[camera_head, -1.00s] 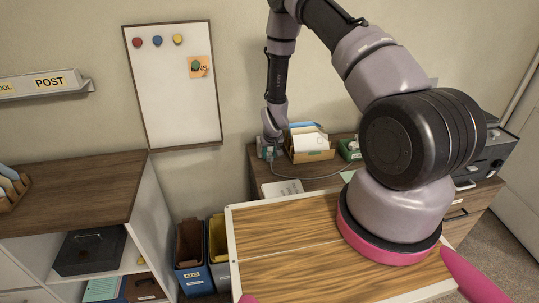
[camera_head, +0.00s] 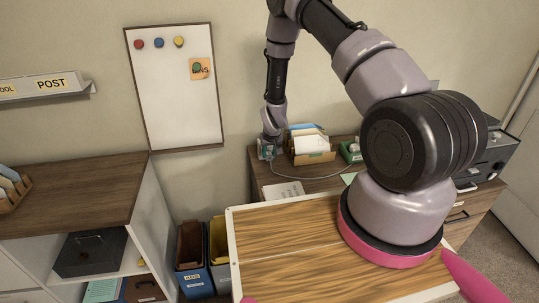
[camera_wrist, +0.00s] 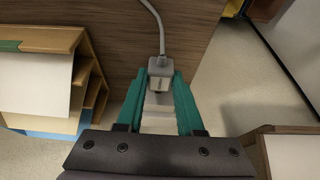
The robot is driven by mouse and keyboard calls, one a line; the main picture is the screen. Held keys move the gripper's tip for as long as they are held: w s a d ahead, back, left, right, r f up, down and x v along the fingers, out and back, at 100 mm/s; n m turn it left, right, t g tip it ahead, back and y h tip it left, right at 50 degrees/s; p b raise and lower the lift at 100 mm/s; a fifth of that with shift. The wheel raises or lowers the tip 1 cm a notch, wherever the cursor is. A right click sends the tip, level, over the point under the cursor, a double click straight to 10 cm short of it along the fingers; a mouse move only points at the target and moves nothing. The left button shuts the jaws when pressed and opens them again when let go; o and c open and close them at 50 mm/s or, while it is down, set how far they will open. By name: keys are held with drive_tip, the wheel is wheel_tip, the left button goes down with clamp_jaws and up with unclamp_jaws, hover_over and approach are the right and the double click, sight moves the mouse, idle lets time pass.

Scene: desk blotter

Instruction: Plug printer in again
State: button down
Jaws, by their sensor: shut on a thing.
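A grey plug (camera_wrist: 158,72) sits between the teal fingertips of my gripper (camera_wrist: 160,82), which is shut on it. A grey cable (camera_wrist: 153,18) runs up from the plug in the wrist view. A pale stepped piece shows between the fingers below the plug; I cannot tell what it is. In the head view my gripper (camera_head: 268,151) is at the left back edge of the desk (camera_head: 322,186), near the wall, and the cable (camera_head: 320,177) runs right across the desktop. A dark grey machine (camera_head: 496,153), perhaps the printer, stands at the right, partly behind my arm. No socket is clearly visible.
A cardboard file holder (camera_head: 312,157) stands just right of my gripper, also at left in the wrist view (camera_wrist: 88,70). A green box (camera_head: 350,152) is further right. Blue (camera_head: 194,283) and yellow (camera_head: 219,256) bins stand on the floor, left of the desk.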

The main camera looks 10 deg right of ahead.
drive_tip(key=shift+w, duration=0.45)
drive_tip(key=shift+c, duration=2.3)
unclamp_jaws()
drive_tip(key=v, duration=1)
drive_tip(key=shift+s+r, duration=0.25)
drive_tip(key=shift+r, duration=0.1)
